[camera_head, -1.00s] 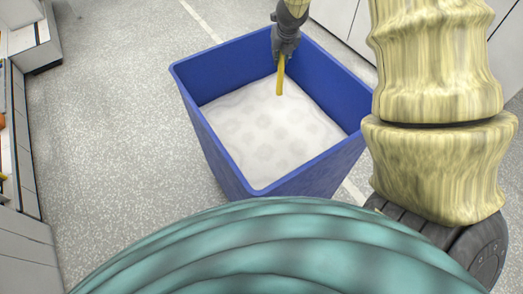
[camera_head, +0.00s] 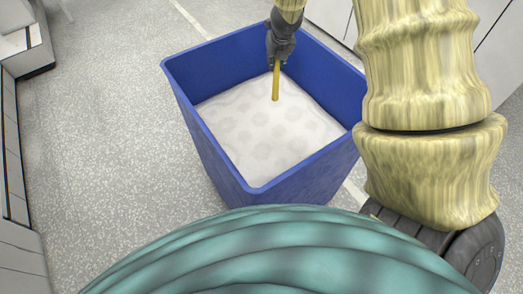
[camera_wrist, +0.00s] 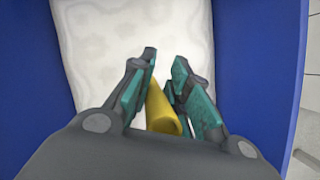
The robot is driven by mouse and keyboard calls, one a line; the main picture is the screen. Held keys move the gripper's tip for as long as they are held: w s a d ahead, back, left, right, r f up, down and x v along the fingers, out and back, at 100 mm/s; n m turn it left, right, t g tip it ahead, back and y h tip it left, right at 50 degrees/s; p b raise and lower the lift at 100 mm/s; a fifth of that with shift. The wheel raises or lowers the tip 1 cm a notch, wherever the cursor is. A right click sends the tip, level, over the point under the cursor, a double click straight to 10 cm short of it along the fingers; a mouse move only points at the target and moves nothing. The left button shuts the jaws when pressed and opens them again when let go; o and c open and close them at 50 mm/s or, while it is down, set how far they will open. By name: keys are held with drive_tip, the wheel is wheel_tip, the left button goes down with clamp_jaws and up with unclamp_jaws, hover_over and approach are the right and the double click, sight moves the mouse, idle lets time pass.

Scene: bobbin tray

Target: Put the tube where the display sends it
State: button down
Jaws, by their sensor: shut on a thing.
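A yellow tube (camera_head: 276,82) hangs down from my gripper (camera_head: 278,62). My gripper is shut on it, and the tube also shows between the fingers in the wrist view (camera_wrist: 162,108). The gripper is over the open blue bin (camera_head: 220,172), near its far wall. The tube's lower end points down at the white patterned surface (camera_head: 262,135) inside the bin. I cannot tell whether the tube touches that surface. No display is in view.
The bin stands on a speckled grey floor (camera_head: 105,140) with a pale stripe. Pale cabinets (camera_head: 330,22) are behind it at the right. More furniture (camera_head: 22,50) is at the left edge. The floor left of the bin is clear.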

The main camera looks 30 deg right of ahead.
drive_tip(key=shift+f, duration=0.35)
drive_tip(key=c, duration=1.3)
unclamp_jaws()
drive_tip(key=shift+r, duration=0.15)
drive_tip(key=shift+v, duration=5.9)
drive_tip(key=shift+s, duration=0.1)
